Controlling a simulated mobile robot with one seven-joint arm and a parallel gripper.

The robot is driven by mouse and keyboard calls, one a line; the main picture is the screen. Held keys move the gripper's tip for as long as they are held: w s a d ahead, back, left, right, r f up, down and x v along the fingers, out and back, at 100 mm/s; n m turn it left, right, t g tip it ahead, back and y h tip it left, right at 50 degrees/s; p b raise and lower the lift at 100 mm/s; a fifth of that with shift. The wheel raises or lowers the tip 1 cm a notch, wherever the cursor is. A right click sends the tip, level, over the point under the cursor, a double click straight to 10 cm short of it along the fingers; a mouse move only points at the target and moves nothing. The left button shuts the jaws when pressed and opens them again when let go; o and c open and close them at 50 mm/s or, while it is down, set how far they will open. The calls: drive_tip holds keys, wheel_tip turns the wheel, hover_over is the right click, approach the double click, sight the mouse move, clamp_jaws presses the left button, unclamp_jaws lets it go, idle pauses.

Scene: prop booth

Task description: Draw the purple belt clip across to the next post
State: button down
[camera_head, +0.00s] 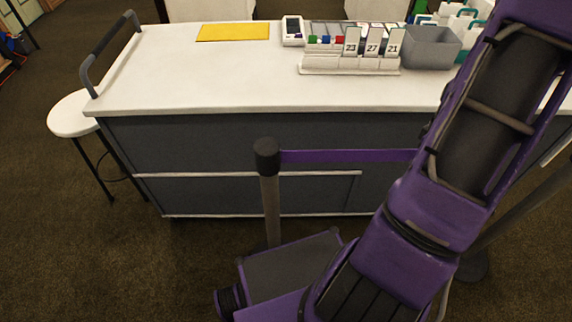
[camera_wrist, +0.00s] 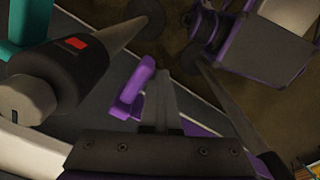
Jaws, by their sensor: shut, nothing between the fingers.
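The purple belt clip (camera_wrist: 135,88) shows in the wrist view, just left of my gripper's fingers. My gripper (camera_wrist: 163,76) is shut and empty, its grey fingertips beside the clip. A post with a thick black head (camera_wrist: 68,75) and a small red mark stands left of the clip; I cannot tell whether the clip touches it. In the head view, a post with a black top (camera_head: 267,158) stands before the counter. A purple belt (camera_head: 345,156) runs level from it to the right, until my arm hides it. My gripper does not show in the head view.
A white-topped counter (camera_head: 230,75) spans the back, with a yellow sheet (camera_head: 233,32), number cards (camera_head: 372,45) and a grey bin (camera_head: 431,45). A white stool (camera_head: 73,114) stands at its left. A slanting grey pole (camera_head: 525,208) shows at right, behind my arm.

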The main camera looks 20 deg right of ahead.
drive_tip(key=shift+s+a+f, duration=0.15)
drive_tip(key=shift+a+f, duration=0.05)
drive_tip(key=shift+f, duration=0.05)
